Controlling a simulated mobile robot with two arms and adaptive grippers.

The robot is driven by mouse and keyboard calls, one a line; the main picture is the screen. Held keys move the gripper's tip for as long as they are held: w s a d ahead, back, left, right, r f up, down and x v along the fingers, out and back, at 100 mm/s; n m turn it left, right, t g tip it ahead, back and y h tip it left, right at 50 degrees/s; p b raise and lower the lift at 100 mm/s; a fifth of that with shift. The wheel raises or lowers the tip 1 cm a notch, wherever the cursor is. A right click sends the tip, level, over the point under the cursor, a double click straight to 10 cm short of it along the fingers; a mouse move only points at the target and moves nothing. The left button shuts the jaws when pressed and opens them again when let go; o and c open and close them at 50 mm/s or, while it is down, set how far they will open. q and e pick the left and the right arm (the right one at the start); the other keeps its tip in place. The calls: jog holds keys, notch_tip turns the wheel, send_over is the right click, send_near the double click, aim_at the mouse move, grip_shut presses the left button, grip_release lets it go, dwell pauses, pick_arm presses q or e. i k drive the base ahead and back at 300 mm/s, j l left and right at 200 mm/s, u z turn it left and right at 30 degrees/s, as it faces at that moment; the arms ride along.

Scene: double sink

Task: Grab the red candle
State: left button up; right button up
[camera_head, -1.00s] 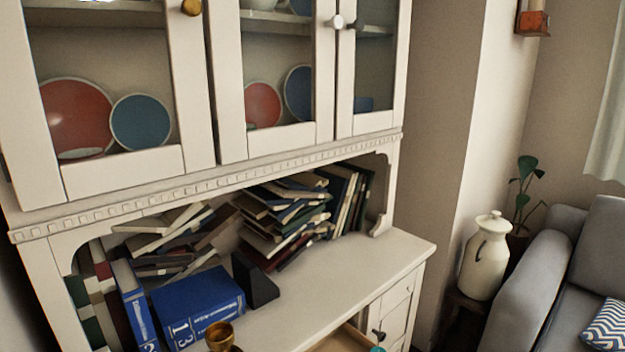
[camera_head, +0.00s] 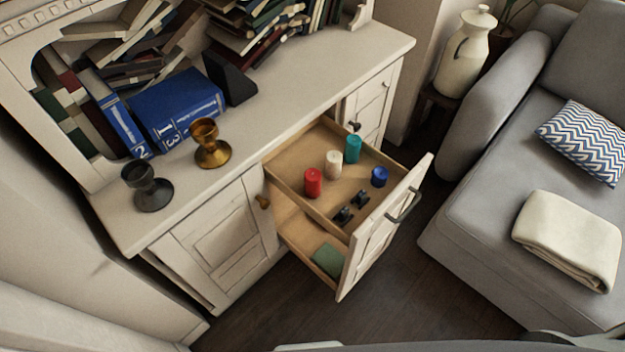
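The red candle (camera_head: 313,182) stands upright in the open drawer (camera_head: 384,232) of the white cabinet. It is in the drawer's back compartment, next to a white candle (camera_head: 333,164). A teal candle (camera_head: 353,148) and a short blue candle (camera_head: 379,177) stand farther right in the same drawer. Neither of my grippers shows in the head view, so I cannot see their state.
Two dark small objects (camera_head: 351,206) and a green item (camera_head: 327,261) also lie in the drawer. A brass goblet (camera_head: 211,145) and a dark goblet (camera_head: 147,187) stand on the cabinet top (camera_head: 285,108). A grey sofa (camera_head: 480,190) stands right; dark floor (camera_head: 400,285) lies clear between.

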aim_at(312, 177)
jog(key=k+j+u, duration=0.3)
jog(key=k+j, duration=0.3)
jog(key=k+j+u, duration=0.3)
jog(key=k+j, duration=0.4)
